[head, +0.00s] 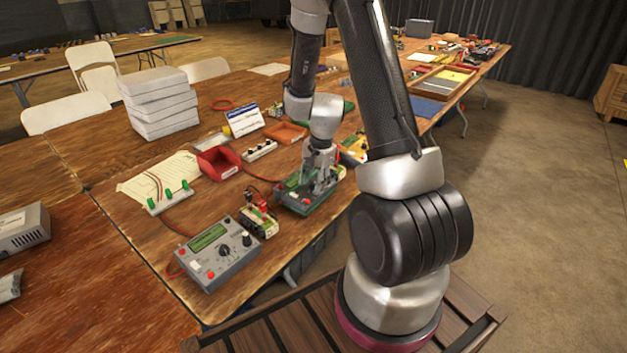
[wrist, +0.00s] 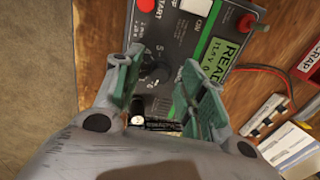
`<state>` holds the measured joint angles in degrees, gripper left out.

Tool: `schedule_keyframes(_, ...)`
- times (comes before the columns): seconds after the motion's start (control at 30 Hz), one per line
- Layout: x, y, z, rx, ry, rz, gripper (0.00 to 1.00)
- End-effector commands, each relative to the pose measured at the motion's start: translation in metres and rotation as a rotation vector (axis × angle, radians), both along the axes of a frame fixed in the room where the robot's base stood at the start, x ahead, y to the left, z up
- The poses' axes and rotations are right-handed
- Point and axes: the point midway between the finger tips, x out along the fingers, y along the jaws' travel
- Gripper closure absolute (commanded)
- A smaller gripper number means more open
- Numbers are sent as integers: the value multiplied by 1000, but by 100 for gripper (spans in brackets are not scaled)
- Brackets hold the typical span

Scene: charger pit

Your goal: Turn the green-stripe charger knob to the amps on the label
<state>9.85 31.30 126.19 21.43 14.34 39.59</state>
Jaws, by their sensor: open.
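The green-stripe charger (wrist: 180,40) lies below my gripper in the wrist view. It has a dark body, a green stripe, a lit green display reading READY and a red START button. Its dark knob (wrist: 157,74) sits between my fingers, with dial numbers around it. My gripper (wrist: 160,85) is open, one green-padded finger on each side of the knob. I cannot tell whether the fingers touch it. In the head view my gripper (head: 318,180) is down over the charger (head: 291,198) and hides its knob. I cannot read an amps label.
A grey charger (head: 218,254) and a battery pack (head: 258,221) stand left of my gripper. A red bin (head: 218,163), an orange tray (head: 287,133) and a white strip (head: 260,150) lie behind. White cards (wrist: 290,146) and a red SCRAP bin (wrist: 311,65) are at right in the wrist view.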

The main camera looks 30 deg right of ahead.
Motion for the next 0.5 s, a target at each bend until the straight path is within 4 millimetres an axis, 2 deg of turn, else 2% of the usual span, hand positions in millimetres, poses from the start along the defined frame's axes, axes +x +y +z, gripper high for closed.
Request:
schedule_keyframes(0.1,0,0,0,0,0,0,61)
schedule_keyframes(0.3,0,0,0,1,0,0,98)
schedule_keyframes(0.5,0,0,0,1,0,-1,100)
